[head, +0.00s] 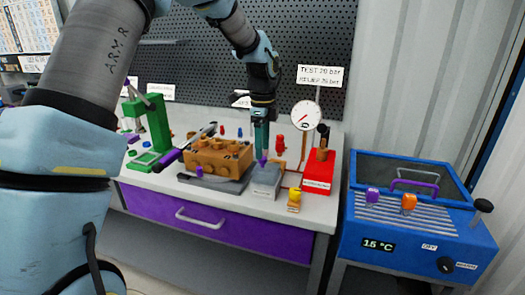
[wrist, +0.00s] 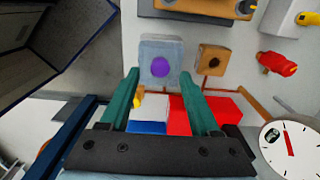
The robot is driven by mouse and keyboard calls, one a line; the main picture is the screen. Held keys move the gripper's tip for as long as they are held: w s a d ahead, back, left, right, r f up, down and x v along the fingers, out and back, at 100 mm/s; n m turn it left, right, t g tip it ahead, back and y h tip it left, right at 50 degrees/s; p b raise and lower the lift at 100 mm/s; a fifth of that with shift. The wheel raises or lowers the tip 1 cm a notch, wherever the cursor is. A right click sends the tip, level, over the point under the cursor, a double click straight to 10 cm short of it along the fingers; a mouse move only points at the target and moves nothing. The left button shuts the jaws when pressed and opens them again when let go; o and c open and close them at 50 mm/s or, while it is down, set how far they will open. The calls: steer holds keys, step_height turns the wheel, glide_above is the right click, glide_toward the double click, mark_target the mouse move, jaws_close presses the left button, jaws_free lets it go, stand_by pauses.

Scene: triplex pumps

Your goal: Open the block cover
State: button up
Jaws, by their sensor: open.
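The orange-brown pump block (head: 218,157) stands on a dark plate on the workbench. Beside it on the right is a grey box (head: 266,182) with a purple knob (head: 263,161) on top. I cannot tell for sure which part is the block cover. My gripper (head: 262,155) points down just over the grey box. In the wrist view, the open teal fingers of my gripper (wrist: 160,82) appear either side of the purple knob (wrist: 161,67), with nothing held. How far the tips are above the knob is unclear. A smaller brown block (wrist: 211,60) with a hole is to the right.
A green press (head: 150,125) is at left. A blue bath (head: 418,225) stands beside the bench.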

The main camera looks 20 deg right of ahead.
mark_target(266, 169)
steer(key=shift+f, duration=1.4)
jaws_close()
stand_by(0.5)
